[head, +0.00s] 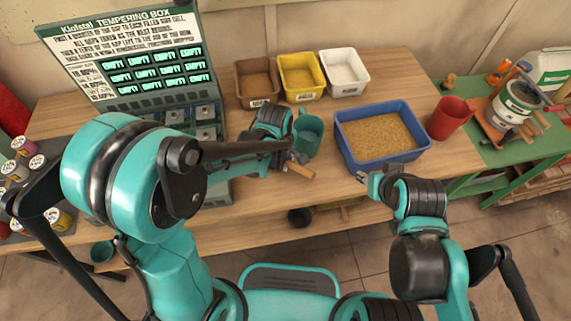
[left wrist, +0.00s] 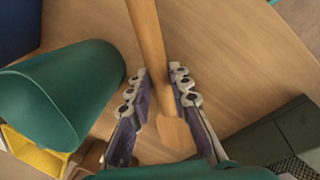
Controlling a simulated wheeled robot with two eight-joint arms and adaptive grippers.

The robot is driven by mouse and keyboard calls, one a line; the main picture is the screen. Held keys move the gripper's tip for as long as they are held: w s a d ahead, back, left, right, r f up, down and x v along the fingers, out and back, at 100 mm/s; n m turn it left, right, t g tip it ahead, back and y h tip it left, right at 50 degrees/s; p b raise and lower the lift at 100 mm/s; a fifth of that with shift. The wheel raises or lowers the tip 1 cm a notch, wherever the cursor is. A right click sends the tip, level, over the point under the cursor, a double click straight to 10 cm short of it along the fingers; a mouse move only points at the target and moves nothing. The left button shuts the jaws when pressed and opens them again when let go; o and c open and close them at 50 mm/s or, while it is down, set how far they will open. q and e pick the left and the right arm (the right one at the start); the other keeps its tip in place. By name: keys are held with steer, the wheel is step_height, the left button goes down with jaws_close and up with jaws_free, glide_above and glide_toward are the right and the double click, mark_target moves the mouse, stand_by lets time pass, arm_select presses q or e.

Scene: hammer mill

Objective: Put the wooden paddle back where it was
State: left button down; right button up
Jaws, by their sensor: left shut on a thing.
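The wooden paddle (head: 300,170) is a light brown stick in my left gripper (head: 291,157), held over the table near its front edge. In the left wrist view the paddle (left wrist: 152,45) runs from the top edge down between the fingers of my left gripper (left wrist: 160,92), its wider end lower down. The fingers are shut on it. My right gripper (head: 370,180) is at the table's front edge, just below the blue bin; its fingers are too small to judge.
A teal cup (head: 308,135) stands beside the left gripper and also shows in the left wrist view (left wrist: 62,95). A blue bin (head: 345,150) of grain, a red cup (head: 448,118), and brown, yellow (head: 301,96) and white bins stand behind. The tempering box (head: 135,55) is left.

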arm_select(q)
steer(key=shift+f, duration=0.85)
steer(key=shift+f, duration=0.1)
steer(key=c, duration=1.4)
jaws_free()
